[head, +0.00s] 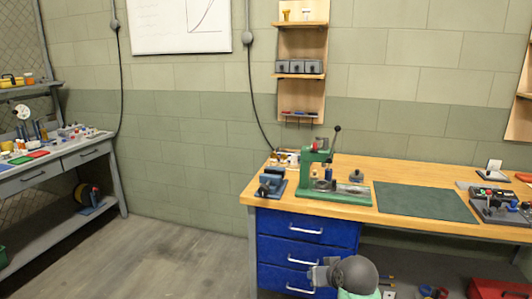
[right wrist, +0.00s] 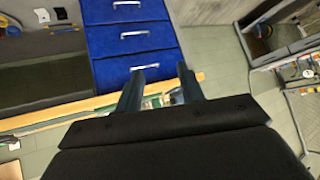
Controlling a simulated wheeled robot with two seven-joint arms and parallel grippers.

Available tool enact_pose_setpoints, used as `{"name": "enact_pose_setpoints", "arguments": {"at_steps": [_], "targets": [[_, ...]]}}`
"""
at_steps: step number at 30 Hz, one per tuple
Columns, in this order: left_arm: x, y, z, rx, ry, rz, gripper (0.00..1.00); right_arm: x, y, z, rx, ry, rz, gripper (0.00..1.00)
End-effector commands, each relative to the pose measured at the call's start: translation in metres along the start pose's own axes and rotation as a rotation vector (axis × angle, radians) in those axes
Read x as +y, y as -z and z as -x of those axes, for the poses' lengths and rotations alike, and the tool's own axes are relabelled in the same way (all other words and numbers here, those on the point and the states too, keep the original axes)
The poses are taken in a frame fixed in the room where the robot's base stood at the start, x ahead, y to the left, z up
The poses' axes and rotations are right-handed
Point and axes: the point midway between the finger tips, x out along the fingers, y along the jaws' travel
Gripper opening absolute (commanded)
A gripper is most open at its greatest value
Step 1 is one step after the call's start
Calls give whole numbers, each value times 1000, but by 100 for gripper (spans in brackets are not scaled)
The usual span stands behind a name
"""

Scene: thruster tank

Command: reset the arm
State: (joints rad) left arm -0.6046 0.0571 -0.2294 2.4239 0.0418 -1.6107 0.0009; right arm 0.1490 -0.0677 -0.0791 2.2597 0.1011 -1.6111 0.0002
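My right gripper (right wrist: 162,78) shows in the right wrist view with its two dark fingers apart and nothing held between them. The wrist view is upside down; the blue drawers and the bench edge lie beyond the fingers. In the head view a grey rounded part of my arm shows at the bottom, in front of the bench. My left gripper is not in view. A green press (head: 317,168) stands on the wooden bench (head: 348,210), its black-knobbed lever (head: 334,138) pointing up and slightly right. No gripper touches it.
A blue vise (head: 271,182) sits at the bench's left corner. A dark green mat (head: 425,201) and a control box (head: 500,207) lie to the right. Blue drawers (head: 306,251) are under the bench. A grey workbench (head: 62,163) stands at left, with open floor (head: 170,265) between.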

Motion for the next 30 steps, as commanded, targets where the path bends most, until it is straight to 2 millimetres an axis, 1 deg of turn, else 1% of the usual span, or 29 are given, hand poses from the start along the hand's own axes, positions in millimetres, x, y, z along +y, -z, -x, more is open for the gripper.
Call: {"name": "enact_pose_setpoints", "arguments": {"at_steps": [1, 11, 12, 14, 15, 17, 18, 20, 21, 23, 24, 27, 30], "targets": [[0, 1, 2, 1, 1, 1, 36, -1, -20, 5, -19, -13, 9, 38], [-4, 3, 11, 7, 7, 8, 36, -17, -139, 35, -138, -34, 53, 38], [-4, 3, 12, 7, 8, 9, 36, -20, -153, 39, -157, -30, 57, 38], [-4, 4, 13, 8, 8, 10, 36, -23, -176, 43, -189, -24, 63, 38], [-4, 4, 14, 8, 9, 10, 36, -26, -192, 46, -212, -19, 66, 38], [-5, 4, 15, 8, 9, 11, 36, -29, -215, 49, -248, -13, 68, 38], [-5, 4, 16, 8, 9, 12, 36, -31, -231, 52, -274, -9, 70, 38], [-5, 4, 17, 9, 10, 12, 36, -34, -256, 54, -315, -3, 72, 38], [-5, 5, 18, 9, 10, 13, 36, -35, -273, 57, -344, 0, 72, 38], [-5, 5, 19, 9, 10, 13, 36, -38, -298, 61, -386, 5, 72, 38], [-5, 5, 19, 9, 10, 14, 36, -39, -315, 65, -414, 8, 71, 38], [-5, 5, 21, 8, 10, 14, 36, -40, -353, 75, -479, 11, 66, 38], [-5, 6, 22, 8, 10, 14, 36, -41, -383, 85, -533, 15, 59, 38]]}}
